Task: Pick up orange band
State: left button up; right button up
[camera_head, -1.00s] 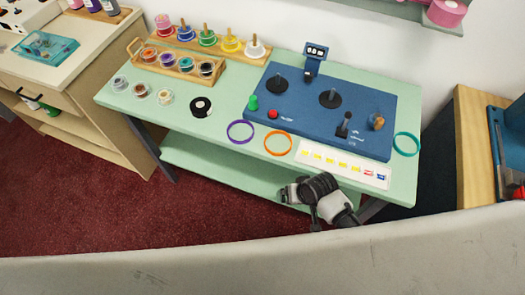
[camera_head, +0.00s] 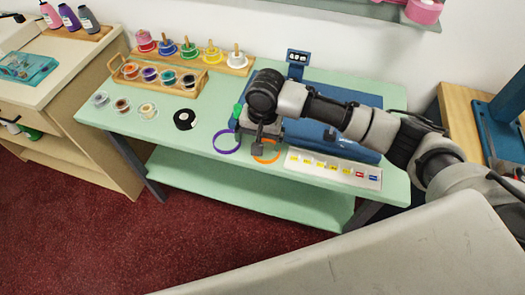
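The orange band (camera_head: 267,160) lies flat on the pale green counter (camera_head: 165,127), close to its front edge. Its upper part is hidden behind my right gripper. My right gripper (camera_head: 258,141) points down right at the band's back side, its arm reaching in from the right across the counter. I cannot tell whether its fingers touch the band or how far apart they are. A purple band (camera_head: 227,142) lies just left of the orange one. My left gripper is not in view.
A white strip with coloured marks (camera_head: 333,169) lies right of the band. A black disc (camera_head: 185,119), small jars and a wooden rack (camera_head: 190,82) stand to the left.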

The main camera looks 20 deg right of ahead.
aim_at(267, 151)
jog(key=w+d+r+m+h, duration=0.1)
jog(key=w+d+r+m, duration=0.1)
jog(key=d+r, duration=0.1)
notch_tip(267, 151, down, 11)
jog(key=shift+w+r+p, duration=0.1)
jog(key=shift+r+p, duration=0.1)
jog(key=shift+p, duration=0.1)
jog(key=shift+c, duration=0.4)
jog(key=c, duration=0.5)
